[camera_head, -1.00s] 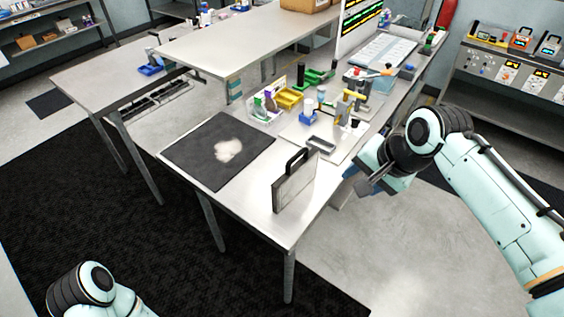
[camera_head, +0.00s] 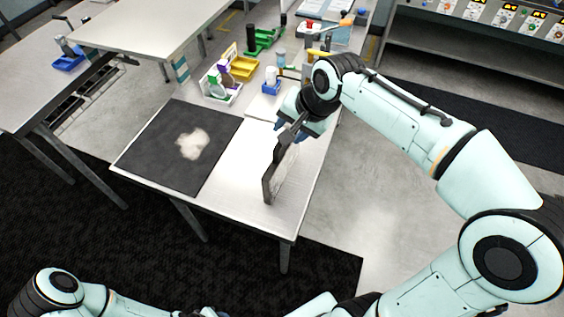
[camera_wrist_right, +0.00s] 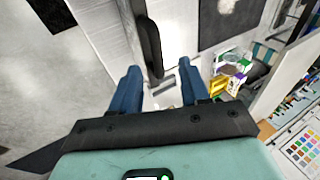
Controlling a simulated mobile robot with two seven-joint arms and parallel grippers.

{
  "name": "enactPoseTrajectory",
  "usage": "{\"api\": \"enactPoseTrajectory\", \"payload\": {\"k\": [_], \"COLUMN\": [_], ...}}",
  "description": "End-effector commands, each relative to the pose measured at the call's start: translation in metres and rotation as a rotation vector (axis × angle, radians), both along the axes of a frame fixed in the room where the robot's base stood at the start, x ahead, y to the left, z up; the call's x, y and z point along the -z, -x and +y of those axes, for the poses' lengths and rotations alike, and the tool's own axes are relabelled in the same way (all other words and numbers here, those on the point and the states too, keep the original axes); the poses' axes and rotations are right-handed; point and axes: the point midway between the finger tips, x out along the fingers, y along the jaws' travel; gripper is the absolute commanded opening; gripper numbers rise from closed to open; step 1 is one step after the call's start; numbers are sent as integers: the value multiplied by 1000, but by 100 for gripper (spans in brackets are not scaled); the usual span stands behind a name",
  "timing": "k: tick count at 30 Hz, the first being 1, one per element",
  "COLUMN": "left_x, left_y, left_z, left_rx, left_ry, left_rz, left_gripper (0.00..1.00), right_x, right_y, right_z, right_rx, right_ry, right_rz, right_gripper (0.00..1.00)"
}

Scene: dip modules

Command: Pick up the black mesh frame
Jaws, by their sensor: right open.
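The black mesh frame (camera_head: 270,185) stands upright near the table's front right corner, a thin panel with a dark edge and a handle on top. In the head view my right gripper (camera_head: 290,132) is over its top and hides the handle. In the right wrist view the frame's dark handle (camera_wrist_right: 151,45) lies between the two blue fingertips of my right gripper (camera_wrist_right: 159,64). The fingers are open, with a visible gap on each side of the handle. Part of my left arm shows at bottom left, but its gripper is out of view.
A dark mat (camera_head: 160,150) with a whitish patch (camera_head: 193,143) lies left of the frame on the table (camera_head: 235,200). A bin with coloured items (camera_head: 220,85), a yellow tray (camera_head: 243,66) and small tools stand behind. Open floor lies to the right.

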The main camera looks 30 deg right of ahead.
Motion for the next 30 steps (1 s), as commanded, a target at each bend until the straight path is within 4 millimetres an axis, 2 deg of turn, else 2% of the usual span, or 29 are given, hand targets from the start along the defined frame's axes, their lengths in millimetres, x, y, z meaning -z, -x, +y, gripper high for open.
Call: {"api": "enactPoseTrajectory", "payload": {"k": [8, 16, 25, 26, 27, 29, 30], "left_x": [0, -1, -1, -1, -1, -1, -1], "left_y": [0, -1, -1, -1, -1, -1, -1], "left_z": [0, 0, 0, 0, 0, 0, 0], "left_rx": [0, -1, -1, -1, -1, -1, -1], "left_ry": [0, -1, -1, -1, -1, -1, -1], "left_rz": [-1, -2, -2, -2, -2, -2, -2], "left_gripper": [43, 43, 43, 43, 43, 43, 43], "right_x": [22, 57, 62, 62, 62, 62, 62], "right_y": [-8, -21, -23, -23, -23, -23, -23], "right_z": [2, 4, 5, 5, 5, 5, 5], "right_rx": [0, 0, 0, 0, 0, 0, 0], "right_ry": [0, 0, -1, -1, -1, 0, 0], "right_rz": [1, 1, -1, -1, -1, -1, -1], "right_gripper": [46, 46, 46, 39, 26, 6, 0]}}
